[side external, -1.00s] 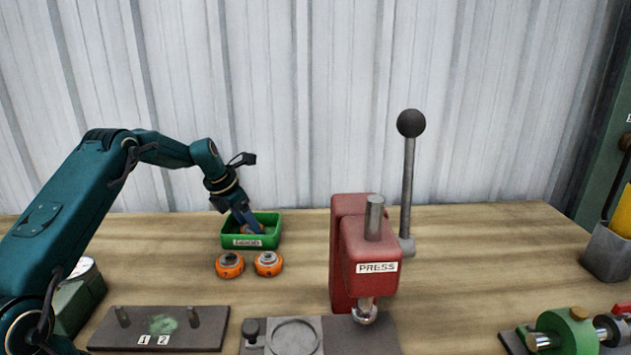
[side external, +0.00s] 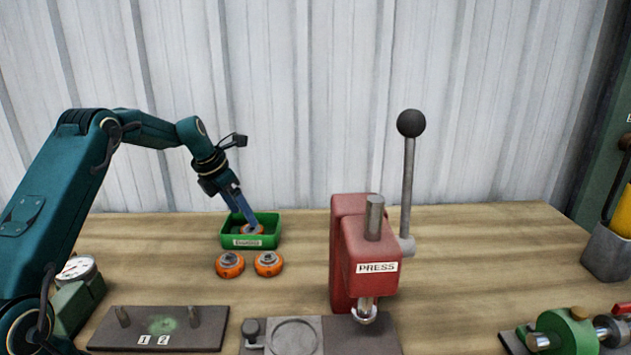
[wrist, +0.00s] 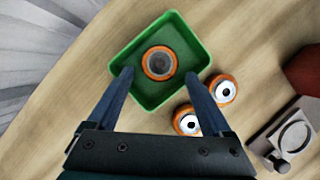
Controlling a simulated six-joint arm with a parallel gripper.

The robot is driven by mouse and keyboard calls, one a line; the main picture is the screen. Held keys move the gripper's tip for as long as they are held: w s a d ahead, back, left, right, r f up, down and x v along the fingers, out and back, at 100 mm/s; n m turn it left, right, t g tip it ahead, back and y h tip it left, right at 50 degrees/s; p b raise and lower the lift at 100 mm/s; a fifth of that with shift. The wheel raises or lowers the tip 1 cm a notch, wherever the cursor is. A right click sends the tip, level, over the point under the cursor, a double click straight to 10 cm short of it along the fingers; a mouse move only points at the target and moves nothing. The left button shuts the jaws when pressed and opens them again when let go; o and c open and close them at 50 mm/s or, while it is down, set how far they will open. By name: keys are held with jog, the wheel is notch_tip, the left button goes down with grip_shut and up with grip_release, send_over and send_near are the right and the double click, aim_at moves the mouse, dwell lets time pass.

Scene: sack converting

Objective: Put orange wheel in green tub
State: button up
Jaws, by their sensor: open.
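The green tub (side external: 262,243) stands on the wooden bench, with a white label on its front. An orange wheel (wrist: 159,63) with a dark centre lies flat inside it, well seen in the wrist view. In the side view my gripper (side external: 254,224) is above the tub, pointing down at a tilt. In the wrist view its two blue fingers (wrist: 158,75) are spread wide and nothing is between them; the wheel shows beyond their tips. Two more orange wheels, a left one (side external: 229,264) and a right one (side external: 268,263), sit on the bench in front of the tub.
A red press (side external: 368,255) with a tall black-knobbed lever stands right of the tub. A dark plate with two pegs (side external: 160,328) lies at the front left, beside a dial gauge (side external: 76,268). Green-and-metal equipment (side external: 567,332) is at the front right. The bench behind the press is clear.

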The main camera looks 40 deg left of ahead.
jog(key=v, duration=0.7)
jog(key=s+d+r+m, duration=0.3)
jog(key=s+d+m, duration=0.1)
jog(key=d+m, duration=0.45)
jog(key=s+d+r+m, duration=0.45)
jog(key=d+m, duration=0.25)
jog(key=m, duration=0.2)
jog(key=s+d+f+m, duration=0.2)
jog(key=s+m, duration=0.4)
jog(key=m, duration=0.3)
jog(key=s+d+f+m+t, duration=0.1)
jog(key=s+d+f+m, duration=0.1)
jog(key=s+d+m, duration=0.3)
jog(key=shift+s+f+m, duration=0.2)
jog(key=shift+s+m, duration=1.15)
jog(key=shift+m, duration=0.5)
